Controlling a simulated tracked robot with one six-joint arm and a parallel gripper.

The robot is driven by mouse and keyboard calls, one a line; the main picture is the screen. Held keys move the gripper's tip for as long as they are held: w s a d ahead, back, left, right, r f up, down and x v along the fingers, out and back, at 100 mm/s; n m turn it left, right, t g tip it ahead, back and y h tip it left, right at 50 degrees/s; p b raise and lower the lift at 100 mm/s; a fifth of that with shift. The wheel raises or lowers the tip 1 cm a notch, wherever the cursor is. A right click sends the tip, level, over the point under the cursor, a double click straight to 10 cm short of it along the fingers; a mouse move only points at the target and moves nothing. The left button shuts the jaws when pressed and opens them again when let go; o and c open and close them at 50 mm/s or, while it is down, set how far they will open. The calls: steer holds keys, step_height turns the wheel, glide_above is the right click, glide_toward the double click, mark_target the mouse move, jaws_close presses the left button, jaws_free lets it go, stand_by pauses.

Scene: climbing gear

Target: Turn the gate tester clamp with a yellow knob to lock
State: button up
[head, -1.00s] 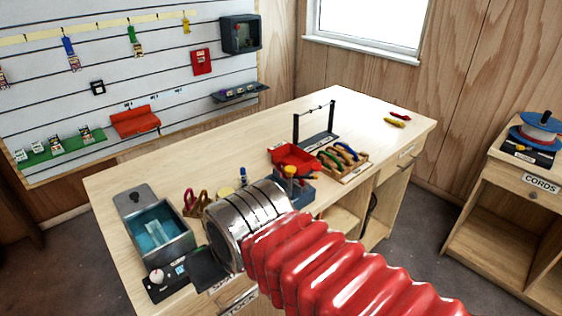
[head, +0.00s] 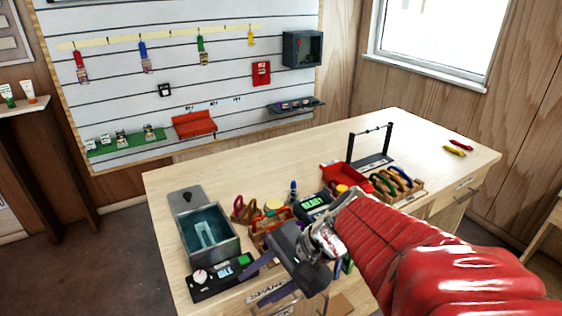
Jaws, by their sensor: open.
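A yellow knob (head: 342,188) stands in the middle of the bench, right beside my red arm sleeve. It appears to belong to the dark blue tester (head: 315,204) with a lit green screen. The sleeve and wrist hide part of the tester, and I cannot make out its clamp or which way the knob is turned. My gripper (head: 252,291) is open and empty. Its dark purple fingers are over the bench's front edge, to the left of and nearer than the tester.
A water tank (head: 209,256) and a black device with a white knob (head: 200,276) stand at the left. A red tray (head: 345,178), a rack of carabiners (head: 397,183) and a black stand (head: 371,160) are right of the tester.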

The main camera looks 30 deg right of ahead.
steer(key=w+d+r+m+t+y, duration=0.1)
steer(key=w+d+m+t, duration=0.25)
steer(key=d+m, duration=0.25)
steer(key=w+d+r+m+t, duration=0.2)
steer(key=w+d+m+t, duration=0.15)
steer(key=d+m, duration=0.2)
steer(key=s+d+m+t+h, duration=0.1)
steer(key=d+m+t+h, duration=0.2)
steer(key=d, duration=0.6)
steer(key=s+d+r+m+t+h, duration=0.1)
steer(key=s+d+m+t+h, duration=0.1)
steer(key=d+m, duration=0.6)
steer(key=shift+s+d+t+h, duration=0.25)
steer(key=shift+d+t+h, duration=0.65)
steer(key=shift+d+h, duration=0.3)
steer(key=shift+w+a, duration=0.2)
steer(key=shift+w, duration=6.7)
